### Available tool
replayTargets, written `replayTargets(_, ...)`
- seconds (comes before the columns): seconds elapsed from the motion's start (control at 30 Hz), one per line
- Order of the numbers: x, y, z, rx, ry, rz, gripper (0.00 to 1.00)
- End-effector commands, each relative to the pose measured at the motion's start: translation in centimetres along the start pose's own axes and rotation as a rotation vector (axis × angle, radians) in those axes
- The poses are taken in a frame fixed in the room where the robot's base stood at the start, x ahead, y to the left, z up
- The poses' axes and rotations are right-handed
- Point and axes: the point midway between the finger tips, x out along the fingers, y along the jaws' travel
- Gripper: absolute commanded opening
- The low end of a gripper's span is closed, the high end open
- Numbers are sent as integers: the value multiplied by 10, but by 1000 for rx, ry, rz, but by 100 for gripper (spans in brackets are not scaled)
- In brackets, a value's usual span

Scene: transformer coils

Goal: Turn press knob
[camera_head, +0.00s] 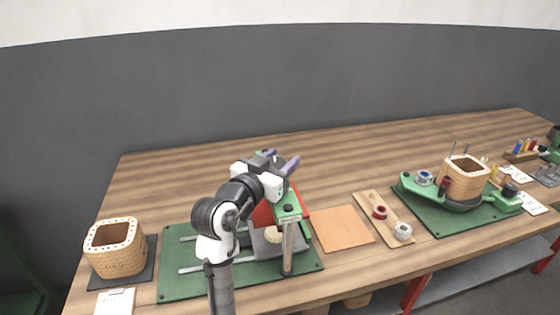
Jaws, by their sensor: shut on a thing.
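The press stands on a green base plate (175,287) at the front middle of the table, with a green head (287,210), a red part (262,215) and a wooden-looking handle (288,250) hanging at the front. My gripper (279,160), with purple fingers, is at the top of the press, seen from behind. A dark piece shows between the fingers, and the gripper is shut on what appears to be the press knob. The hand and arm hide most of the knob and part of the press. How far the knob is turned cannot be told.
A wooden coil former (116,250) sits on a dark mat at the left. A tan sheet (341,229) and a board with spools (391,216) lie right of the press. Further right, a green fixture (415,190) holds another former (466,178). The back of the table is clear.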

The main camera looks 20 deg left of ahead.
Motion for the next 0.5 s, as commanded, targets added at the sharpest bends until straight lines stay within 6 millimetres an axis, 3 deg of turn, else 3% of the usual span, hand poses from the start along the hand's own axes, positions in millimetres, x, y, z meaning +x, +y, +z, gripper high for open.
replayTargets(0.07,0,0,-2,0,4,0,24)
replayTargets(0.1,0,0,-2,0,4,0,49)
replayTargets(0.23,0,0,-1,0,3,1,66)
replayTargets(0.5,0,0,-1,0,2,1,68)
